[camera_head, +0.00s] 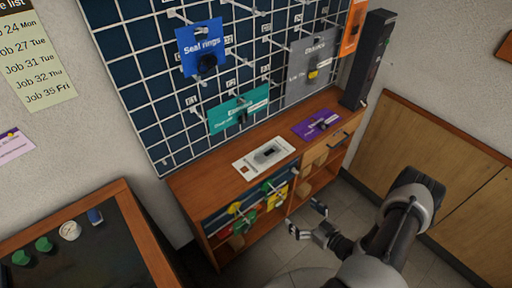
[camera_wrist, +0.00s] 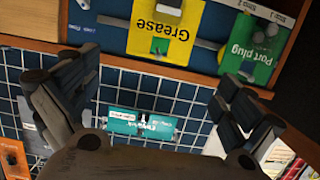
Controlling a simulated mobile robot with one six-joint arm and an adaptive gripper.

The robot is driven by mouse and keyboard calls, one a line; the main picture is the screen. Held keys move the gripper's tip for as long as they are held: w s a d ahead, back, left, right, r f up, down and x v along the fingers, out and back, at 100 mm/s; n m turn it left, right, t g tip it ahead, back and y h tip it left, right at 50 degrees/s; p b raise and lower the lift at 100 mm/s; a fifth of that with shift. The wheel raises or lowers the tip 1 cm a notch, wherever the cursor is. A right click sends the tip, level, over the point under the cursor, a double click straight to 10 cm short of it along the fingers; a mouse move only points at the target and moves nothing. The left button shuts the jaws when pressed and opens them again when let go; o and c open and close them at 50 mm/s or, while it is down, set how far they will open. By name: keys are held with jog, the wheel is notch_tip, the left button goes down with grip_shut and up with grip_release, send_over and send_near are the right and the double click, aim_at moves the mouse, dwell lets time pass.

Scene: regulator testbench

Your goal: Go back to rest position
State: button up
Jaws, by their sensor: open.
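My gripper (camera_head: 306,219) is open and empty in the head view. It hangs over the floor in front of the wooden cabinet, at the lower right of its front. In the wrist view its two fingers (camera_wrist: 155,95) stand wide apart, with nothing between them. Beyond them, upside down, are a yellow Grease card (camera_wrist: 165,28) and a green Port plug card (camera_wrist: 255,45). A teal card (camera_wrist: 142,122) hangs on a wire grid below these in the picture.
The wooden cabinet (camera_head: 215,185) stands under a wall grid holding a blue Seal rings card (camera_head: 201,48) and others. A white card (camera_head: 264,158) and a purple card (camera_head: 316,124) lie on its top. A dark-topped table (camera_head: 80,255) is at lower left. Floor shows around my gripper.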

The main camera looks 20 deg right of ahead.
jog(key=w+d+r+n+g+h, duration=0.2)
jog(key=w+d+r+g+h, duration=0.1)
jog(key=w+d+r, duration=0.4)
jog(key=w+r+m+g+h, duration=0.1)
jog(key=w+r+g+h, duration=0.15)
jog(key=r, duration=0.85)
jog(key=w+r+m+g+h, duration=0.1)
jog(key=w+r+h, duration=0.2)
jog(key=r, duration=0.8)
jog(key=s+a+r+m+g, duration=0.2)
jog(key=s+a+r+m, duration=0.1)
jog(key=s+a+r, duration=1)
jog(key=s+a+r+m+g+y, duration=0.1)
jog(key=s+a+r+y, duration=0.2)
jog(key=s+a, duration=0.9)
jog(key=s, duration=0.3)
jog(key=shift+s, duration=0.15)
jog(key=shift+d+g, duration=0.1)
jog(key=shift+g, duration=0.15)
